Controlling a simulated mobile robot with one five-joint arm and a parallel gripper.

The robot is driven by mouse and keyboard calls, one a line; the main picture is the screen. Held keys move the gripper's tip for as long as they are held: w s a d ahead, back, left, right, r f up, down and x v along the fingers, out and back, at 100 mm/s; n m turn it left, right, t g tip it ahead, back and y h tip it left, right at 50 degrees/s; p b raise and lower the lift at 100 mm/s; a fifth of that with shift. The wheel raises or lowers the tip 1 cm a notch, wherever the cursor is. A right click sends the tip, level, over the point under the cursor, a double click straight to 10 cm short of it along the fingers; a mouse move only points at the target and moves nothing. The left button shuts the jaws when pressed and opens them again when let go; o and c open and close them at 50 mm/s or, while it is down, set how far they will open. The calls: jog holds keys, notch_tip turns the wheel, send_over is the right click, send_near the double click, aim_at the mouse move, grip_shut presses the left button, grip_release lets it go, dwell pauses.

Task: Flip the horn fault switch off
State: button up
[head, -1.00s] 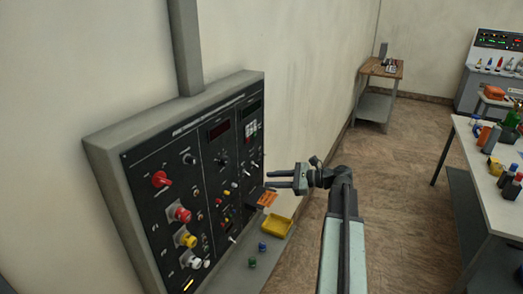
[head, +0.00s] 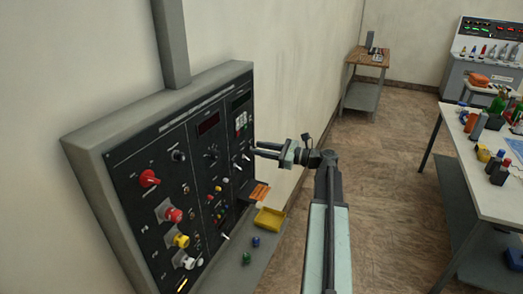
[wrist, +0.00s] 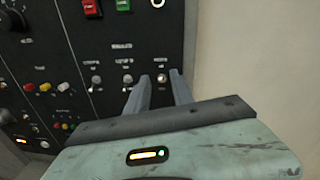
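The dark control panel (head: 150,215) hangs on the wall at the left of the head view. In the wrist view a row of small silver toggle switches shows: a left one (wrist: 97,80), a middle one (wrist: 128,80) and a right one (wrist: 162,78). Their labels are too blurred to read, so I cannot tell which is the horn fault switch. My gripper (wrist: 156,84) is open and empty, its fingertips on either side of the right toggle in the picture. I cannot tell whether they touch it. In the head view my gripper (head: 258,149) points left at the panel's right edge.
Above the toggles are a red button (wrist: 91,7) and a green button (wrist: 123,4). An orange item (head: 259,192) and a yellow tray (head: 270,218) sit below my gripper. A white table (head: 485,155) stands at the right. The floor between is clear.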

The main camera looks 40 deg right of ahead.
grip_shut()
jog(key=shift+f, duration=0.1)
jog(key=shift+f, duration=0.1)
